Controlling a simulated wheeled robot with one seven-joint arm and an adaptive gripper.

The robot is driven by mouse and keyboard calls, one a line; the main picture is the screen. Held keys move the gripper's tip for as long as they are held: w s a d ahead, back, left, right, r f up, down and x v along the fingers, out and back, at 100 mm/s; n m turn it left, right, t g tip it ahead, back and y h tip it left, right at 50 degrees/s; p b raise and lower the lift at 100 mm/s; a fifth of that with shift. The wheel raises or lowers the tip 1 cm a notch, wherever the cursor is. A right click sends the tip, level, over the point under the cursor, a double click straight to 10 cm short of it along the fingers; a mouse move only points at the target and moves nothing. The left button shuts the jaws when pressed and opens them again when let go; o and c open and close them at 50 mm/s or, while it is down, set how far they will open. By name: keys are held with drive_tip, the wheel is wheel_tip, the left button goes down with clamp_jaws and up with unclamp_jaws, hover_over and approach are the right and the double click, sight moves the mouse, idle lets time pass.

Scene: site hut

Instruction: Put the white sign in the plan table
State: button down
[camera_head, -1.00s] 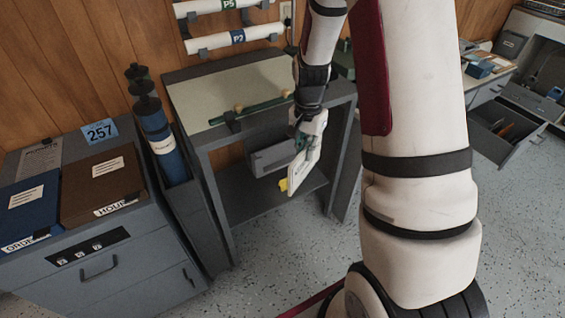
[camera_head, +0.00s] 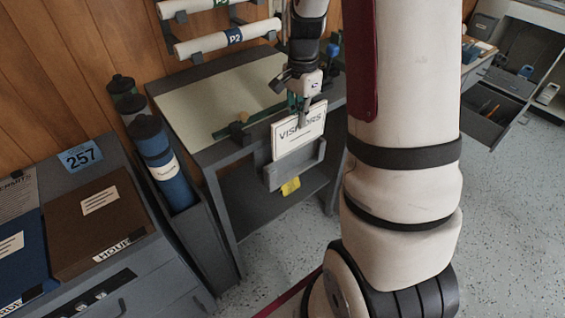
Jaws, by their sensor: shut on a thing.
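The white sign (camera_head: 287,142), marked "VISITORS", stands upright at the front edge of the plan table (camera_head: 185,104). My gripper (camera_head: 304,118) is shut on the sign's upper part. The sign's lower edge is hidden behind the front wall of a grey holder (camera_head: 294,169) on the table's front. I cannot tell whether it touches the bottom of that holder. A yellow piece (camera_head: 290,187) shows just below the holder.
Rolled plans (camera_head: 225,38) hang on the wall behind. A drawer (camera_head: 492,112) stands open at the right.

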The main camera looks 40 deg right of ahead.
sight(297, 145)
wheel_tip(297, 145, down, 6)
drive_tip(key=shift+w+a, duration=0.15)
drive_tip(key=shift+f+b, duration=0.3)
drive_tip(key=shift+f, duration=1.65)
drive_tip(key=shift+f, duration=0.15)
drive_tip(key=c, duration=1.8)
unclamp_jaws()
drive_tip(key=shift+o, duration=0.4)
